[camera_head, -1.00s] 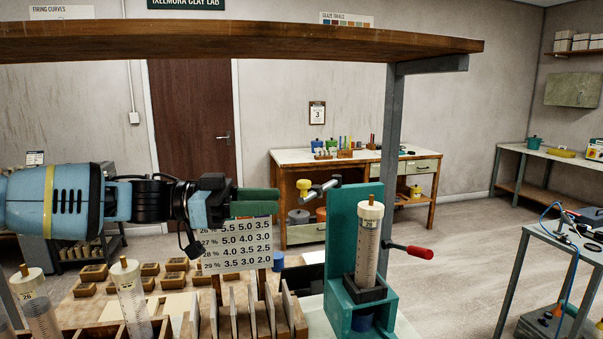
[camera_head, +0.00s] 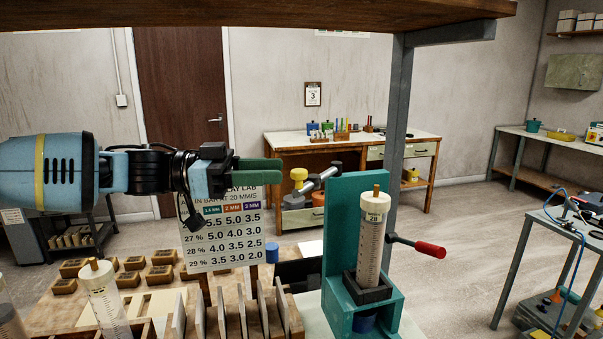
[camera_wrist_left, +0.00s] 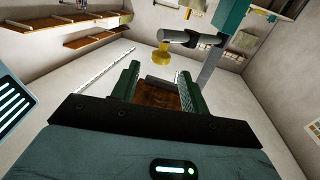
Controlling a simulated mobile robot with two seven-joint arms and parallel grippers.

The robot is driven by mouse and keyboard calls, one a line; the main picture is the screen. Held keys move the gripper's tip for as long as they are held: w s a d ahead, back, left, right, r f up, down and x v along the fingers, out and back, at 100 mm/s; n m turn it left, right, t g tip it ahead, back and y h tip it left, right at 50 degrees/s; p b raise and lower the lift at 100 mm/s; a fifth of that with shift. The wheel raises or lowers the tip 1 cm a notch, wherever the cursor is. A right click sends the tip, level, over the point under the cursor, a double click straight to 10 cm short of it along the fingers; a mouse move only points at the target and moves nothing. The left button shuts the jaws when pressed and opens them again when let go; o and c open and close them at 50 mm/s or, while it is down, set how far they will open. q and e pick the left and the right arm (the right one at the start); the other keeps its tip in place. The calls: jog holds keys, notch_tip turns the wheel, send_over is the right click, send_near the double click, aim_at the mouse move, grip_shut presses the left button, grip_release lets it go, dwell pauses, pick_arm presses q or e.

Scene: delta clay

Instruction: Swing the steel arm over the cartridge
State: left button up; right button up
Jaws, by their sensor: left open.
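A teal stand (camera_head: 342,215) holds an upright cartridge (camera_head: 371,235), a clear graduated tube with a cream cap. The steel arm (camera_head: 325,176) sticks out left of the stand's top and ends in a yellow knob (camera_head: 298,175). It is off to the side, not above the cartridge. My left gripper (camera_head: 262,172) is open and empty, just left of the knob at about its height in the head view. In the left wrist view the knob (camera_wrist_left: 162,56) and steel arm (camera_wrist_left: 186,37) show beyond and above the open fingers (camera_wrist_left: 159,82), apart from them. My right gripper is not in view.
A red-handled lever (camera_head: 428,249) sticks out right of the stand. A printed number card (camera_head: 225,240) stands below my left gripper. Slotted wooden racks and another tube (camera_head: 106,305) are at front left. A wooden shelf (camera_head: 250,17) spans overhead, with a grey post (camera_head: 397,120) behind the stand.

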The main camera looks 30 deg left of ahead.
aim_at(299, 170)
pick_arm(q)
jog(key=b+x, duration=0.1)
jog(key=x, duration=0.4)
jog(key=shift+w+d+f+b, duration=0.1)
jog(key=shift+f+b, duration=0.05)
jog(key=shift+b, duration=0.15)
jog(key=shift+w+d, duration=0.1)
jog(key=shift+d, duration=0.05)
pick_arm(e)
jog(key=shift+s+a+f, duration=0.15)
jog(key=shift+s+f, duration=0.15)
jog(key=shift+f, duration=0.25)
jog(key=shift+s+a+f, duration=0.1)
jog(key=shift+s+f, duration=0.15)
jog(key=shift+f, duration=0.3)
pick_arm(q)
jog(key=shift+c, duration=0.4)
jog(key=c, duration=0.7)
grip_shut()
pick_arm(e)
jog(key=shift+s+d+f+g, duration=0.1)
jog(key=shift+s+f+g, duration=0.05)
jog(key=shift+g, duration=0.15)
